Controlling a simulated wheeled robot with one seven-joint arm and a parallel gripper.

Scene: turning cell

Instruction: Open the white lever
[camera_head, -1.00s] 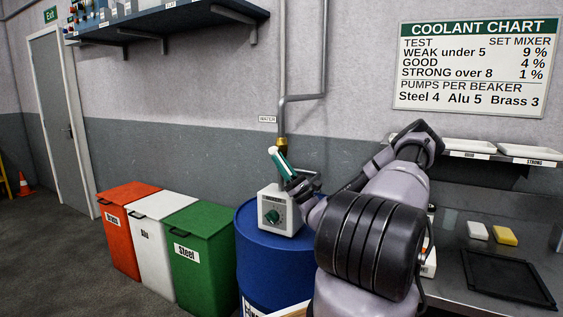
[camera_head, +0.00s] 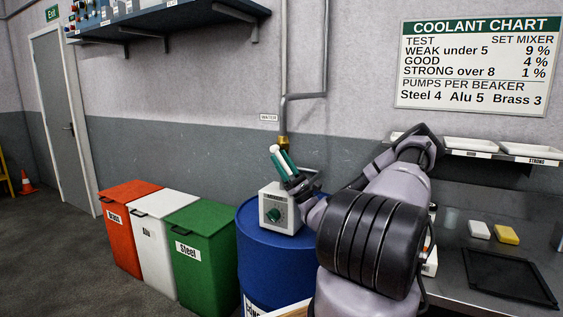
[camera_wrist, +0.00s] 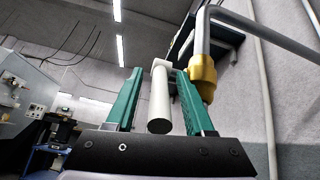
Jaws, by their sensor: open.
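The white lever (camera_wrist: 160,98) shows in the wrist view as a round white rod with a paler block at its top end. My gripper (camera_wrist: 158,74) is open, with one green finger on each side of the rod. A gap shows on the left; on the right I cannot tell whether finger and rod touch. In the head view my gripper (camera_head: 280,160) is above the mixer box (camera_head: 279,209) on the blue drum (camera_head: 262,258), just below the brass pipe fitting (camera_head: 282,142). White shows at its fingers there, but the lever's base is hidden.
The brass fitting and grey pipe (camera_wrist: 228,20) are close beside my right finger. Orange, white and green bins (camera_head: 202,235) stand left of the drum. A steel bench (camera_head: 450,275) is at the right, with a shelf above it.

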